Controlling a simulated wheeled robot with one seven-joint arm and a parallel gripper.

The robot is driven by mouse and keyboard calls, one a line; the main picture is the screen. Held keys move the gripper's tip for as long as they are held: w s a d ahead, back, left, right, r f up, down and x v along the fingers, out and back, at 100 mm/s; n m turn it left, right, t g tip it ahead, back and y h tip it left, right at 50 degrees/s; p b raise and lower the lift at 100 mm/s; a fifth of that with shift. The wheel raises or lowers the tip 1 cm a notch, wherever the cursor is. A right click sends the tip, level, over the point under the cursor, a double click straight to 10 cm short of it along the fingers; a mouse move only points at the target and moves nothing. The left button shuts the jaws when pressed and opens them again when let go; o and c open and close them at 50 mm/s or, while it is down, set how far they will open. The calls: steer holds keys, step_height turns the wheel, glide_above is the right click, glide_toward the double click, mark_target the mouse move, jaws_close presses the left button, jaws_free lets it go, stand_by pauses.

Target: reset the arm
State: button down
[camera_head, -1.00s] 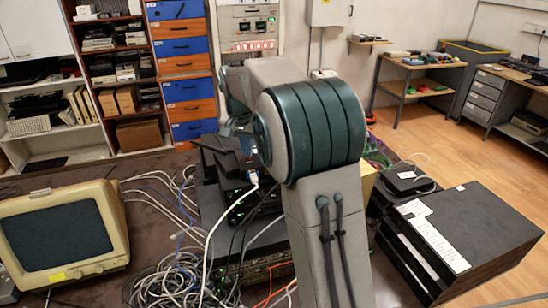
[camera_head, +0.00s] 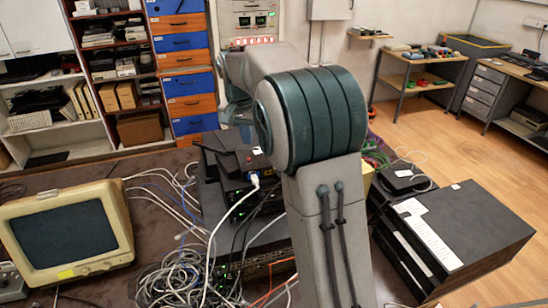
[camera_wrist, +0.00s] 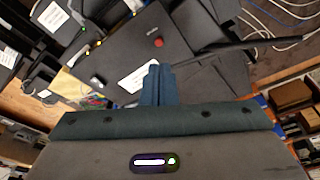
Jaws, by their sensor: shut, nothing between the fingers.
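My gripper (camera_wrist: 160,72) shows in the wrist view with its two dark teal fingers together and nothing between them. It is over a dark device (camera_wrist: 185,45) with a red button and a white label; I cannot tell the gap between them. In the head view my arm fills the middle of the picture, bent over the equipment table. The gripper itself is hidden there behind my arm.
Stacked black devices (camera_head: 232,160) and tangled grey cables (camera_head: 178,278) lie close to the arm. A beige monitor (camera_head: 65,238) stands at left, a large black case (camera_head: 470,228) at right. Open floor (camera_head: 470,150) lies beyond at right.

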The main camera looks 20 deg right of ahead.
stand_by(0.4)
steer(key=s+r+n+t, duration=0.1)
steer(key=s+r+n, duration=0.2)
steer(key=s, duration=1.4)
steer(key=s+f+n+y, duration=0.1)
steer(key=s+f+n, duration=0.2)
steer(key=s, duration=1.2)
step_height(320, 180, down, 3)
steer(key=shift+d+f+t, duration=0.1)
steer(key=shift+d+t, duration=0.05)
steer(key=shift+t, duration=0.25)
